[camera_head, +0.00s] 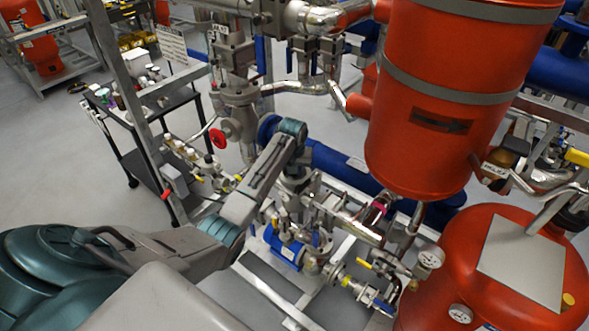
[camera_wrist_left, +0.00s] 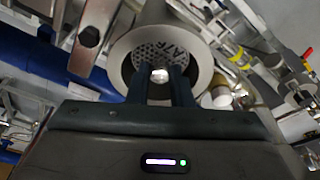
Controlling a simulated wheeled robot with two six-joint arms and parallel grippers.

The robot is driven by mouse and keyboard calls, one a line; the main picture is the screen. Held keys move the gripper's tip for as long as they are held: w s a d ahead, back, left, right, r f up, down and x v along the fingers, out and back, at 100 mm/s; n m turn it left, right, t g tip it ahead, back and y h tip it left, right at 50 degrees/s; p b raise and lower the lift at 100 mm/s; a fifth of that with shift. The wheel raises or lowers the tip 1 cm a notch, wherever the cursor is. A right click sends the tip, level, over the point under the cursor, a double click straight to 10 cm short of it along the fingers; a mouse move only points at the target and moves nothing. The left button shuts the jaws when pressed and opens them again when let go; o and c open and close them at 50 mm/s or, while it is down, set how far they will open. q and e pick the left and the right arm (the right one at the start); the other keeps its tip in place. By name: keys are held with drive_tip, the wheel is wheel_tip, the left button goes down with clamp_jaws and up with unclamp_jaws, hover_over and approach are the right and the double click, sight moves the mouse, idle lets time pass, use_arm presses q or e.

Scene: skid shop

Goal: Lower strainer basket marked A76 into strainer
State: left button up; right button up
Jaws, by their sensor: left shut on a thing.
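In the left wrist view my left gripper (camera_wrist_left: 160,73) is shut on a small bright grip at the middle of the strainer basket (camera_wrist_left: 176,48). The basket is round, grey and perforated, with dark upside-down lettering that looks like A76. A thick grey round rim (camera_wrist_left: 204,72), apparently the strainer's mouth, surrounds the basket. The basket's depth within it cannot be told, and the fingers hide the near part. In the head view my left arm reaches to the middle of the skid; its fingers, the basket and the strainer are not clear there. My right gripper is not in view.
A large red tank (camera_head: 420,90) hangs right of my arm, with a lower red vessel (camera_head: 485,290) nearby. A blue pipe (camera_head: 340,165) runs behind the wrist. A red handwheel (camera_head: 218,138) and a bottle cart (camera_head: 150,180) stand left.

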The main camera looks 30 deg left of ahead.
use_arm(q)
drive_tip(key=shift+f+p, duration=0.15)
drive_tip(key=shift+p, duration=0.2)
idle(0.4)
drive_tip(key=o, duration=1.2)
drive_tip(key=shift+c, duration=0.2)
drive_tip(key=shift+w+a+r, duration=0.1)
drive_tip(key=shift+w+r, duration=0.15)
drive_tip(key=shift+r, duration=0.55)
drive_tip(key=r, duration=0.3)
drive_tip(key=shift+s+r, duration=0.15)
drive_tip(key=shift+s, duration=0.15)
drive_tip(key=shift+w+r, duration=0.15)
drive_tip(key=shift+r, duration=1.25)
